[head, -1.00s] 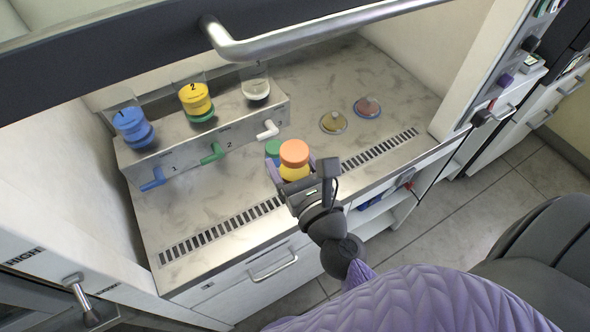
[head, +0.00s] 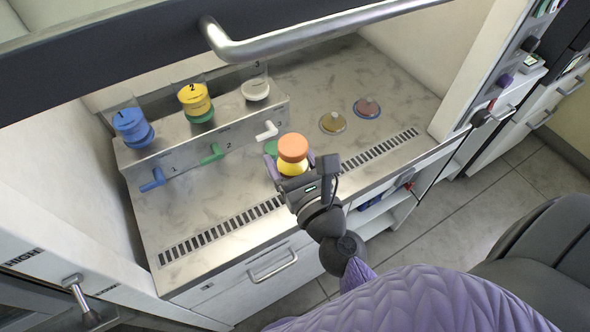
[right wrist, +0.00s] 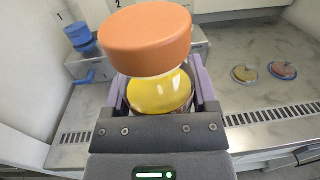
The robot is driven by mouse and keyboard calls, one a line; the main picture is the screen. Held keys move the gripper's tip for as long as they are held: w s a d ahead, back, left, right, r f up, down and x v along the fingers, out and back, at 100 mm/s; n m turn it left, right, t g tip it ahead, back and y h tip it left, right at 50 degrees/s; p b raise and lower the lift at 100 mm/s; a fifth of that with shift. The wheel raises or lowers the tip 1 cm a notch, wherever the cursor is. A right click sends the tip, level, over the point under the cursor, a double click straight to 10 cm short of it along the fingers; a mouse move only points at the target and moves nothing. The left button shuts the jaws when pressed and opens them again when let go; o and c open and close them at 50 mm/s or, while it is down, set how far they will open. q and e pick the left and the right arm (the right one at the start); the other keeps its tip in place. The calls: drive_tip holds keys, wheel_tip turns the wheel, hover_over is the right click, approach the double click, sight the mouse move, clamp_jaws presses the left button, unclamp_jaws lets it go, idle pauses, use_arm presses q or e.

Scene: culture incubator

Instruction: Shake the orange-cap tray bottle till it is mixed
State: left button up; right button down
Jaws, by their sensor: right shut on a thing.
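The orange-cap bottle (head: 293,148) has yellow contents and is held in my right gripper (head: 285,171) above the front part of the cabinet's work surface. In the right wrist view the orange cap (right wrist: 146,38) is large and the yellow body (right wrist: 160,92) sits between the purple fingers. The bottle looks slightly tilted. The liquid looks evenly yellow there, though I cannot tell how well mixed it is. My left gripper is in neither view.
A metal rack (head: 160,152) at the back left bears a blue container (head: 131,124), a yellow one (head: 195,97) and a white-capped one (head: 256,89), with coloured taps below. Two round dishes (head: 333,123) (head: 367,107) lie to the right. A steel handle bar (head: 300,30) crosses overhead.

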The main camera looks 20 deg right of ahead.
sight(289, 138)
drive_tip(key=shift+f, duration=0.1)
wheel_tip(289, 138, up, 6)
drive_tip(key=shift+s+r, duration=0.15)
drive_tip(key=shift+a+f, duration=0.1)
drive_tip(key=shift+f, duration=3.5)
